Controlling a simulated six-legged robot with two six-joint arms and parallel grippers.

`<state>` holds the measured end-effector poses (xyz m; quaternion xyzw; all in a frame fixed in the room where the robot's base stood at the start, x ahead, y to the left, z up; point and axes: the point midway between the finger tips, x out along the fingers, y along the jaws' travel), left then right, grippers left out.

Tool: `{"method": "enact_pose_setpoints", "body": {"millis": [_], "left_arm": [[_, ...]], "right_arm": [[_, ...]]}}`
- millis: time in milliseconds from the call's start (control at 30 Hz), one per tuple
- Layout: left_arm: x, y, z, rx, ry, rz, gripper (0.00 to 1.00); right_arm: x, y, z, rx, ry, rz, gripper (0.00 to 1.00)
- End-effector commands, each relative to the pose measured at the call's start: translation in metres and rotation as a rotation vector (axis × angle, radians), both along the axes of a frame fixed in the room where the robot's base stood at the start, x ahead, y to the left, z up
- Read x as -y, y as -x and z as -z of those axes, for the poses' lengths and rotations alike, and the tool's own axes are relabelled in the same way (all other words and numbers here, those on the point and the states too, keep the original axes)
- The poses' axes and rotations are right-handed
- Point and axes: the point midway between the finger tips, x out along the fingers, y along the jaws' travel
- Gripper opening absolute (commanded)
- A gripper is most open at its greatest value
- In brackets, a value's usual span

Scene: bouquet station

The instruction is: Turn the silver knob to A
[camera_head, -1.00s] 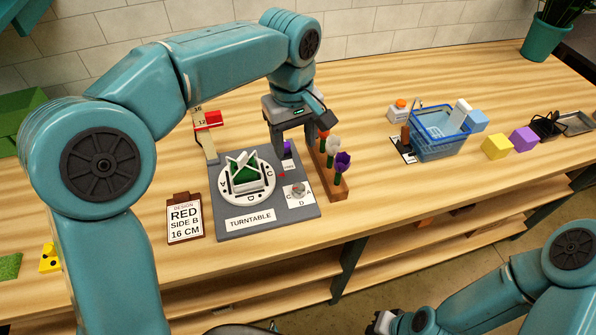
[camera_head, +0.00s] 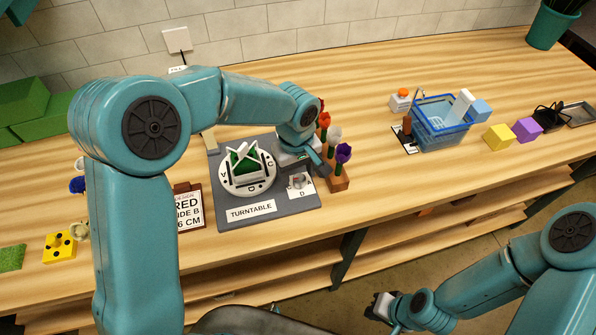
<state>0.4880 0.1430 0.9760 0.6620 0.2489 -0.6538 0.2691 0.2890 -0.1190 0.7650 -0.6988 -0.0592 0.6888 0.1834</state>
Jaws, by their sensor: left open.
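The silver knob (camera_head: 298,182) sits on a white dial plate at the right front of the grey turntable base (camera_head: 225,221). The D on the plate shows in front of the knob; the A is not readable. My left gripper (camera_head: 296,171) is open and points down over the knob from behind. Its body and wrist cover the back of the dial, and I cannot tell whether the fingers touch the knob. My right gripper (camera_head: 383,306) hangs low in front of the table, small and partly hidden by its arm; its jaws are unclear.
The round white turntable (camera_head: 233,187) with a green holder is left of the knob. A wooden rack (camera_head: 338,184) with several flowers stands close on the right. A blue basket (camera_head: 441,137) stands farther right. Table between rack and basket is clear.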

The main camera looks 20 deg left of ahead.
Motion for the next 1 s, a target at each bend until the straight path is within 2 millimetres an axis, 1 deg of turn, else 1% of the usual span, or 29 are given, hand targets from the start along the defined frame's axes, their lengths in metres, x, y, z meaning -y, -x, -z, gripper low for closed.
{"method": "enact_pose_setpoints", "body": {"millis": [33, 133, 400, 433, 467, 500, 600, 833, 1000], "left_arm": [[0.0001, -0.0002, 0.0053, -0.002, -0.001, 0.001, 0.59], [0.0004, -0.0012, 0.0113, 0.000, 0.000, 0.000, 0.59], [0.0001, -0.0021, 0.0135, 0.001, 0.001, 0.000, 0.59], [0.0001, -0.0021, 0.0135, 0.001, 0.001, 0.000, 0.56], [0.0001, -0.0021, 0.0134, 0.001, 0.001, 0.000, 0.46], [0.0001, -0.0021, 0.0134, 0.001, 0.001, 0.000, 0.33], [0.0000, -0.0021, 0.0133, 0.001, 0.001, 0.000, 0.03], [0.0001, -0.0021, 0.0135, 0.001, 0.001, 0.009, 0.03], [0.0000, -0.0021, 0.0140, 0.001, 0.000, 0.057, 0.03]], "right_arm": [[0.0000, -0.0001, -0.0013, 0.000, 0.000, 0.000, 0.00], [0.0000, -0.0001, -0.0017, 0.000, 0.000, 0.000, 0.00], [0.0000, -0.0001, -0.0015, 0.000, 0.000, 0.000, 0.00], [0.0000, -0.0001, -0.0015, 0.000, 0.000, 0.000, 0.00], [0.0000, -0.0001, -0.0015, 0.000, 0.000, 0.000, 0.00], [0.0000, 0.0000, -0.0015, 0.000, 0.000, 0.000, 0.00], [0.0000, -0.0001, -0.0015, 0.000, 0.000, 0.000, 0.00], [0.0000, -0.0001, -0.0009, 0.000, 0.000, 0.000, 0.00], [0.0000, -0.0001, 0.0017, 0.000, 0.000, 0.000, 0.00]]}}
